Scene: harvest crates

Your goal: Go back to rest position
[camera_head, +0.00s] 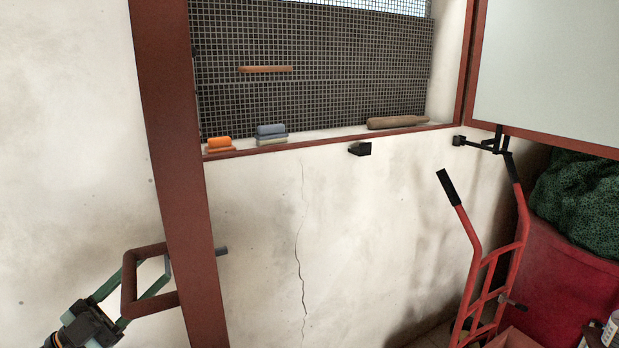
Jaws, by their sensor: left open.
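My left gripper (150,272) is at the lower left, its green fingers spread apart and holding nothing that I can see. Its fingers overlap a reddish-brown loop handle (129,285) beside the red-brown post (175,150). I cannot tell whether they touch the handle. My right gripper is not in view.
A window sill (330,138) bears an orange block (219,143), a grey-blue block (271,130) and a brown rolled object (397,122). A pale panel (550,65) juts out at the upper right. A red hand truck (470,235) stands below it, beside a red sack (570,265).

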